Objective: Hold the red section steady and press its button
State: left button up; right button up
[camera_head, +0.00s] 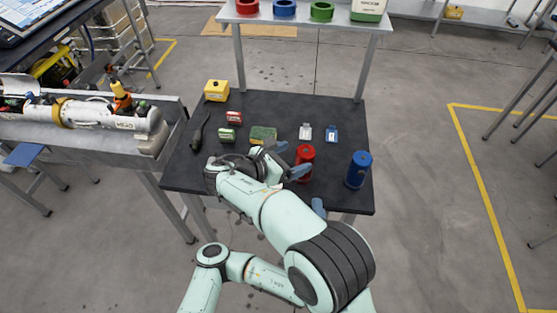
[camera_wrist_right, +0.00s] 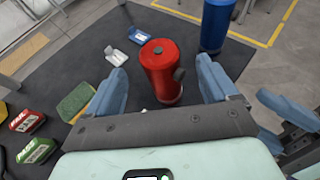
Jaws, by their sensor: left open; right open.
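The red section (camera_head: 304,160) stands upright near the front of the dark table. In the right wrist view the red section (camera_wrist_right: 160,70) has a dark round knob on its side, facing right, and a small dark spot on top. My right gripper (camera_head: 288,161) is open, close to the red section on its left in the head view. In the wrist view its blue fingers (camera_wrist_right: 163,88) are spread on either side of the section, with gaps visible. My left gripper (camera_head: 318,206) is lower, near the table's front edge, mostly hidden behind my right arm; a blue finger (camera_wrist_right: 285,108) shows at right in the wrist view.
A blue cylinder (camera_head: 358,169) stands right of the red section. White (camera_head: 305,132) and blue (camera_head: 331,134) small items lie behind it. A green-yellow sponge (camera_head: 263,134), small boxes (camera_head: 234,118) and a yellow block (camera_head: 217,90) are farther left. A shelf (camera_head: 300,14) stands behind.

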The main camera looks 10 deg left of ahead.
aim_at(310, 152)
jog(key=x, duration=0.7)
jog(key=shift+w+d+f, duration=0.2)
jog(key=c, duration=1.1)
pick_arm(q)
jog(key=shift+c, duration=0.6)
pick_arm(e)
jog(key=c, duration=0.3)
pick_arm(q)
grip_shut()
pick_arm(e)
jog(key=shift+r, duration=0.1)
dwell(1.5)
